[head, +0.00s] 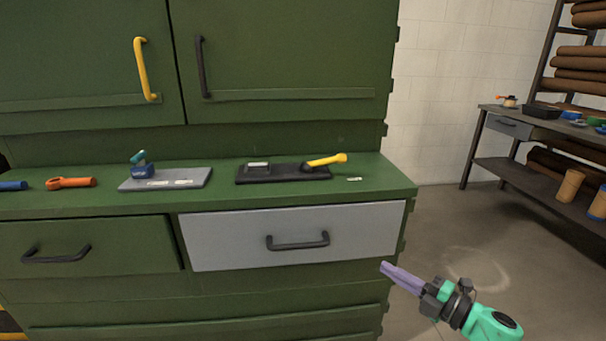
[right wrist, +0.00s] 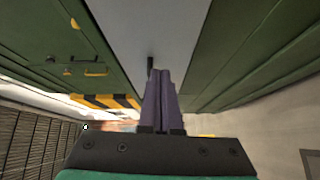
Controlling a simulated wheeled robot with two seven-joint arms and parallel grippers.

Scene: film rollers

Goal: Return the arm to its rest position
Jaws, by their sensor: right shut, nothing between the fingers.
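My right gripper (head: 386,267) has purple fingers on a teal arm and is at the lower right in the head view. It is shut and empty, in front of the right end of the green cabinet's grey drawer (head: 350,222). Its closed fingers also show in the right wrist view (right wrist: 161,80), pointing toward the grey drawer face (right wrist: 150,30). I cannot tell from these frames whether the fingertips touch anything. My left gripper is not in view.
The green counter (head: 225,193) holds a grey tray (head: 190,180) with a blue tool, a black tray (head: 285,178) with a yellow-handled tool, and an orange tool (head: 72,183). A shelf rack (head: 500,165) stands at right. Floor between is clear.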

